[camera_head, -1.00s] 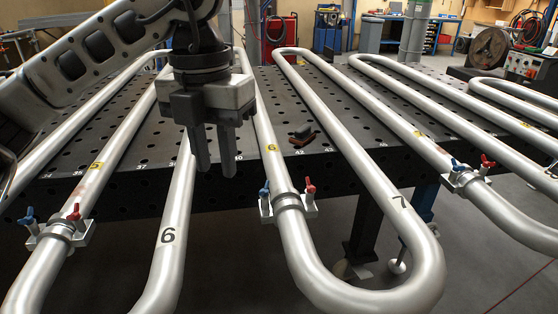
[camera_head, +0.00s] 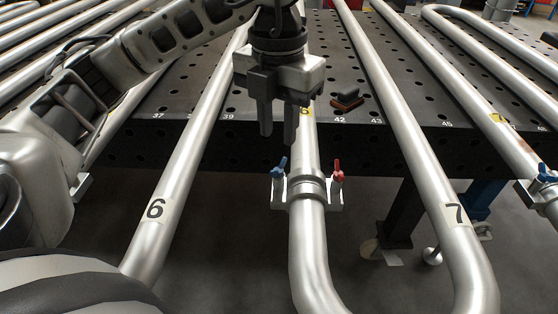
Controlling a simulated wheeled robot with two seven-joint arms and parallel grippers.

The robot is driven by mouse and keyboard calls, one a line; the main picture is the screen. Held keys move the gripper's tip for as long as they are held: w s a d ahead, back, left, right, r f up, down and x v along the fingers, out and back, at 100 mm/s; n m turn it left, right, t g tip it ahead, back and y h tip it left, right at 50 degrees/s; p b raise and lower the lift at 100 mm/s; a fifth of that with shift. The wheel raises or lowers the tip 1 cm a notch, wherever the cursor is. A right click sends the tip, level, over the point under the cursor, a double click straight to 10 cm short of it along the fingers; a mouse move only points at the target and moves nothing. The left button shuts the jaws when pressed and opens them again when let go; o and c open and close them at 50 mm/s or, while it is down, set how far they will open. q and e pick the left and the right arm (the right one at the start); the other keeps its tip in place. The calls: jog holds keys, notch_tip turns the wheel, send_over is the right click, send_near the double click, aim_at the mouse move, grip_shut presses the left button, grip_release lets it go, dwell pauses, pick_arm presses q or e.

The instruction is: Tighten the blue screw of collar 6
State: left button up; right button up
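The collar (camera_head: 308,187) with the blue screw is clamped around a silver pipe in the middle of the head view. A yellow tag (camera_head: 306,110) on the same pipe, just beyond it, is partly hidden by my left gripper; it read 6 earlier. The blue screw (camera_head: 280,168) stands on the collar's left side and a red screw (camera_head: 337,171) on its right. My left gripper (camera_head: 278,138) points down, with a small gap between its fingers and nothing between them. Its tips appear just above the blue screw in the picture, apart from it. My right gripper is out of view.
Serpentine pipes run over a perforated dark table (camera_head: 240,140). Pipes marked 6 (camera_head: 157,210) and 7 (camera_head: 455,214) lie left and right of the collar. Another collar with a blue screw (camera_head: 546,174) is at the right edge. A small dark-and-brown object (camera_head: 347,99) lies on the table.

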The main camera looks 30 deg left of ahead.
aim_at(279, 163)
pick_arm(q)
notch_tip(279, 163, down, 7)
jog(key=shift+r+b, duration=0.15)
jog(key=shift+b, duration=0.55)
grip_shut()
